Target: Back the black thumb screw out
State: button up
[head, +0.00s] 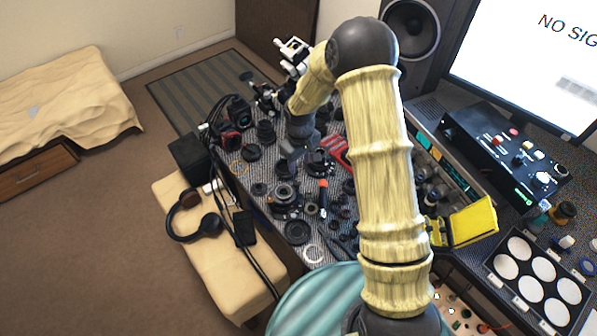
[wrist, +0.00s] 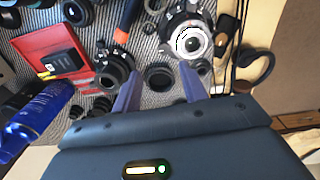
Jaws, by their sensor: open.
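My gripper (head: 291,153) hangs over the patterned work surface (head: 262,212), among dark lens parts. In the wrist view its two fingers (wrist: 158,72) are spread apart, with nothing held between them. A dark ring-shaped part (wrist: 158,77) lies beyond and between the fingertips. A lens assembly with a pale round centre (wrist: 190,42) sits just past the right fingertip. A black cylindrical lens part (wrist: 113,70) is beside the left finger. I cannot tell which small black part is the thumb screw; it is too small or hidden.
An orange-handled tool (head: 323,194) lies among the parts. A red pad (wrist: 45,45) and a blue can (wrist: 38,115) are left in the wrist view. Headphones (head: 190,218) rest on a padded bench (head: 215,265). A black control box (head: 500,150) stands at right. The surface is crowded.

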jog(key=s+d+r+m+t, duration=0.1)
jog(key=s+d+r+m, duration=0.2)
jog(key=s+d+r, duration=0.2)
jog(key=s+d+r+m+t, duration=0.1)
jog(key=s+d+r+m, duration=0.3)
jog(key=s+r, duration=0.8)
jog(key=s+d, duration=0.1)
jog(key=s, duration=0.2)
jog(key=shift+d+r, duration=0.25)
jog(key=shift+d, duration=0.1)
